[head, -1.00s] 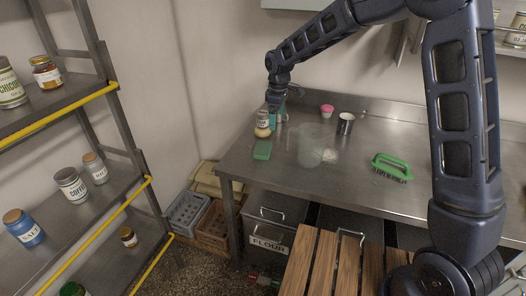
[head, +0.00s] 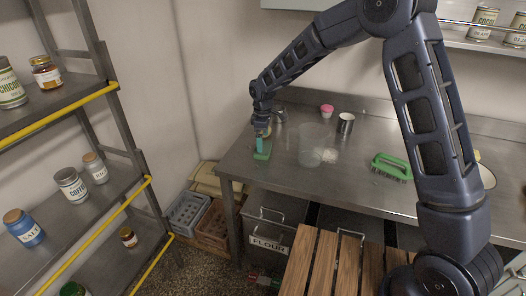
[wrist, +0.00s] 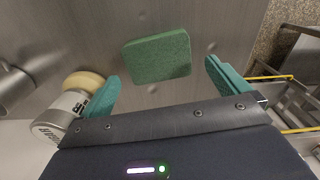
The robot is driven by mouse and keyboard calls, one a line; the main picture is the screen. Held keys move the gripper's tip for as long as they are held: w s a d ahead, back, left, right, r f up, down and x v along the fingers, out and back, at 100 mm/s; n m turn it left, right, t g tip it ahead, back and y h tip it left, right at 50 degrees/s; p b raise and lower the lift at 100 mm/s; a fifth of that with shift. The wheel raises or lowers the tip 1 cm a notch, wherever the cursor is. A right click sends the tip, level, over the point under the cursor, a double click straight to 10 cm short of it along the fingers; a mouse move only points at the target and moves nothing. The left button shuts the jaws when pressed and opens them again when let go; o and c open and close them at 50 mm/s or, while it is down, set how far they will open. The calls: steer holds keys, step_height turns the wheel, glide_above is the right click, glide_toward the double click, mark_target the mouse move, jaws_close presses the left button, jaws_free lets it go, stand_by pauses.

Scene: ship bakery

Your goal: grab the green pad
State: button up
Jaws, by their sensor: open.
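The green pad (wrist: 158,57) lies flat on the steel counter in the wrist view, a rounded rectangle with a rough surface. In the head view the pad (head: 262,155) is near the counter's left front corner, partly covered by my gripper (head: 262,146). My gripper also shows in the wrist view (wrist: 162,88), with its two teal fingers spread wide and nothing between them. The pad lies beyond the fingertips, roughly centred between them. I cannot tell the exact height of the fingers over the counter.

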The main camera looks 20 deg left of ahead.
mark_target(267, 146)
step_height(267, 146, down, 4)
steer(key=shift+w+f, duration=0.15)
steer(key=shift+f, duration=0.1)
steer(key=shift+c, duration=0.2)
steer(key=c, duration=0.8)
steer(key=shift+o, duration=0.2)
